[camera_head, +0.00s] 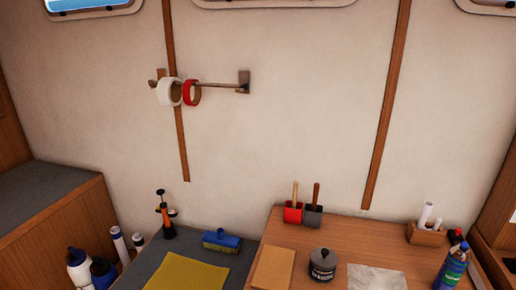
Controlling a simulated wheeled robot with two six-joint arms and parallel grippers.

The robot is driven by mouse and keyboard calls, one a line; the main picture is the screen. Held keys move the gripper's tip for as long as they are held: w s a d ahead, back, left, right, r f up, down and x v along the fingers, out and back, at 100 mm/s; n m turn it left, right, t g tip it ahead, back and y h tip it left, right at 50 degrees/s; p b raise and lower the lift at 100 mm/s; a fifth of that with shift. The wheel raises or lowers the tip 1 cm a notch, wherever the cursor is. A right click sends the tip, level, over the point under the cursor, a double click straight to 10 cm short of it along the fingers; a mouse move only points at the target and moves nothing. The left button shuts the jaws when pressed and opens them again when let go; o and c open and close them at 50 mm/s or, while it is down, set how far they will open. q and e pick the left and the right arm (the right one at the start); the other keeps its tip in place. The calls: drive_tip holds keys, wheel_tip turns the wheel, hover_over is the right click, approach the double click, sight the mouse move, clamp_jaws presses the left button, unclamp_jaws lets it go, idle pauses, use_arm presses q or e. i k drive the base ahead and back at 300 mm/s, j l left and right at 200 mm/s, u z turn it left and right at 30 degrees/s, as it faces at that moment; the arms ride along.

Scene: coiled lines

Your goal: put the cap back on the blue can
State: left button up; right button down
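A blue can (452,268) with a green and white label stands upright on the wooden table at the lower right. A small green part shows at its top, too small to tell whether it is a cap or a nozzle. A dark object with a red part (456,236) is just behind it, partly hidden by the can; I cannot tell what it is. I cannot make out a separate loose cap. Neither of my grippers is in view.
On the wooden table (385,250) are a black tin (322,264), a tan board (273,268), a pale sheet (376,278) and a wooden holder (426,234) with white rolls. Red and grey scoops (293,213) stand at its back edge.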

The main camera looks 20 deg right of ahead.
sight(457, 260)
drive_tip(key=z, duration=1.95)
